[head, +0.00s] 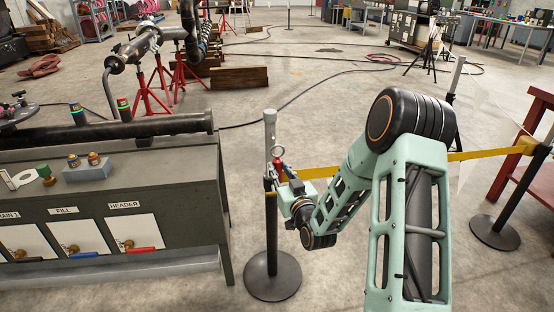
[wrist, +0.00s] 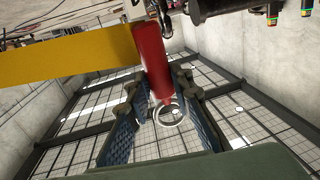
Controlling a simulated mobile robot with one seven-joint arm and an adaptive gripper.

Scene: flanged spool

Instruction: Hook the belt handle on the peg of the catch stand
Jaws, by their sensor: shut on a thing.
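The red belt handle (head: 278,165) hangs on the end of the yellow belt (head: 340,168), with a pale ring (head: 278,150) at its upper end in the head view. My gripper (head: 283,180) is shut on the handle, close beside the catch stand (head: 271,225). In the wrist view the handle (wrist: 152,65) lies between my two fingers (wrist: 158,112), and its ring (wrist: 170,113) shows near the palm. The stand is a black post on a round base with a grey top. Its peg cannot be made out; I cannot tell whether the ring touches the stand.
The belt runs right to a second post (head: 495,215) near a red table (head: 540,130). A grey valve bench (head: 190,185) with a dark pipe stands close left of the catch stand. Cables cross the open floor behind.

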